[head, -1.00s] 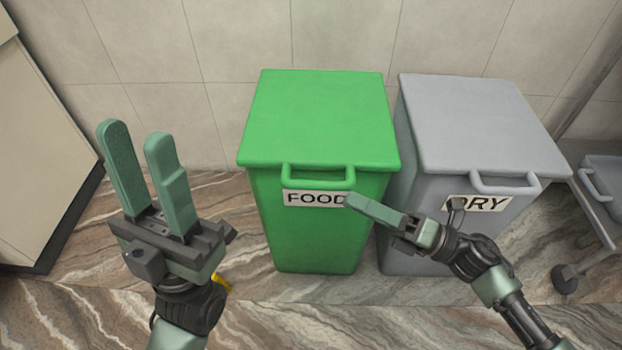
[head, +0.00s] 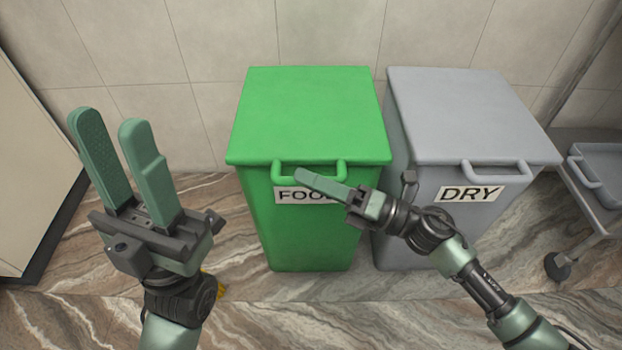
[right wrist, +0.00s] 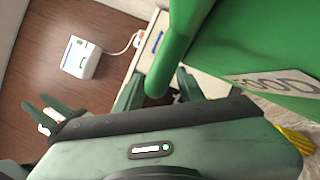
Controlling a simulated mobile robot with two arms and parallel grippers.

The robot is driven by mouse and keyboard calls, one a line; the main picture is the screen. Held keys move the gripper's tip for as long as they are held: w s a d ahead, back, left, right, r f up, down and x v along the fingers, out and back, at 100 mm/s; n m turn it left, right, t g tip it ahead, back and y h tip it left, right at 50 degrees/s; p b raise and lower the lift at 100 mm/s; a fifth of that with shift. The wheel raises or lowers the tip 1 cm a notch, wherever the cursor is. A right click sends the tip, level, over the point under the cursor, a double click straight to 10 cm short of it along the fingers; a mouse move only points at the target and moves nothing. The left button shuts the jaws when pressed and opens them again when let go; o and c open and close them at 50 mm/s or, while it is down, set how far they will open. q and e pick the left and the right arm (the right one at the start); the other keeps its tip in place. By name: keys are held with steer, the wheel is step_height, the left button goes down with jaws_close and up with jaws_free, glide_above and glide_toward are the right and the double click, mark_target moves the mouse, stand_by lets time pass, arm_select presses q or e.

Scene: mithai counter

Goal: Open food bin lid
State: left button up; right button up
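The green food bin (head: 308,235) stands against the wall with its flat lid (head: 310,115) closed. A loop handle (head: 277,173) sticks out from the lid's front edge above the FOOD label, which my right gripper partly covers. My right gripper (head: 305,178) is at this handle, its fingers seen edge-on. In the right wrist view, its two fingers are apart and the green handle (right wrist: 168,65) shows between their tips; contact is unclear. My left gripper (head: 104,116) is open and empty, upright to the left of the bin.
A grey bin (head: 465,115) labelled DRY stands close on the right of the green one. A wheeled cart with a grey tray (head: 598,175) is at the far right. A pale cabinet (head: 30,170) stands at the left.

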jaws_close()
stand_by(1.3)
